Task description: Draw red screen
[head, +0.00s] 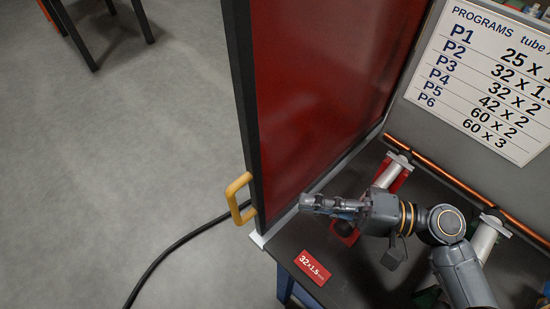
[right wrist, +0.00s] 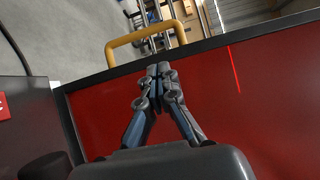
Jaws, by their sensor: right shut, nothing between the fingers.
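The red screen (head: 325,75) is a tall translucent red panel in a dark frame, standing along the left edge of the bench in the head view. A yellow handle (head: 237,198) sits on its near frame edge. The red screen (right wrist: 270,105) fills much of the right wrist view, with the yellow handle (right wrist: 122,45) beyond its dark frame edge. My right gripper (head: 304,202) points left toward the handle, apart from it in the head view. Its fingers (right wrist: 158,70) are shut and empty. My left gripper is out of view.
A copper tube (head: 455,182) lies along the back of the dark bench (head: 345,275) on supports. A red 32x1.5 label (head: 312,266) lies at the front. A white programs board (head: 485,75) stands behind. A black cable (head: 160,262) crosses the open grey floor at left.

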